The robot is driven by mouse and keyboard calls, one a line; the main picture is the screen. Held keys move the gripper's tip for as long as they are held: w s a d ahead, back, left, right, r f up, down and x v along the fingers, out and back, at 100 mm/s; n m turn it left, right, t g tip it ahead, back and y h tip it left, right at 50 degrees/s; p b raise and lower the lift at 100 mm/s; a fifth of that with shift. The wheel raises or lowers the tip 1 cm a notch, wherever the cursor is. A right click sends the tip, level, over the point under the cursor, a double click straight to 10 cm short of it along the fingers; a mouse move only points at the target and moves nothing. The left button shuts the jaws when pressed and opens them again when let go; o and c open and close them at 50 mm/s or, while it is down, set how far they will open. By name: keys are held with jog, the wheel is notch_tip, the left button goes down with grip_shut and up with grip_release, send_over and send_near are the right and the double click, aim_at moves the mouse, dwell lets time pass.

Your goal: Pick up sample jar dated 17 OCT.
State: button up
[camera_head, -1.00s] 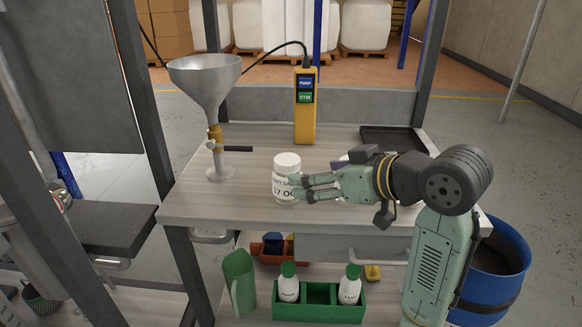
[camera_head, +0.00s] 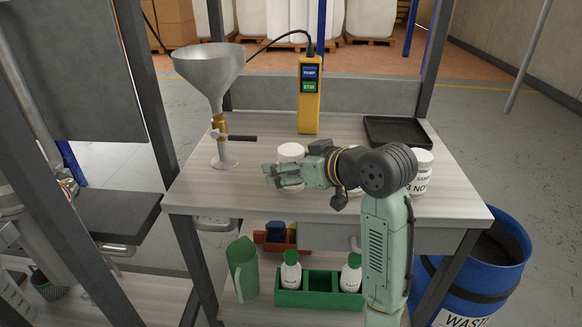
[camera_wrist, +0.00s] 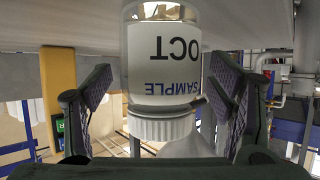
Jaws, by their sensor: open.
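A white-lidded sample jar (camera_head: 291,153) stands on the bench, with my gripper (camera_head: 272,175) in front of and around it. An earlier head view shows "17 OC" on its label. In the wrist view the jar (camera_wrist: 163,60) appears upside down, with "SAMPLE" and "OCT" readable and the day number out of sight. My gripper (camera_wrist: 160,92) is open, one finger on each side of the jar, with a visible gap at least on the left. A second jar (camera_head: 421,172), marked "3 NO", stands to the right. Another jar is mostly hidden behind my arm.
A metal funnel (camera_head: 208,72) on a valve stand is at the left of the bench. A yellow PUMP/STIR box (camera_head: 308,95) stands at the back, beside a black tray (camera_head: 398,132). A blue drum (camera_head: 470,270) stands right.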

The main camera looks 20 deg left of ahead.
jog(key=shift+c, duration=0.3)
jog(key=c, duration=1.4)
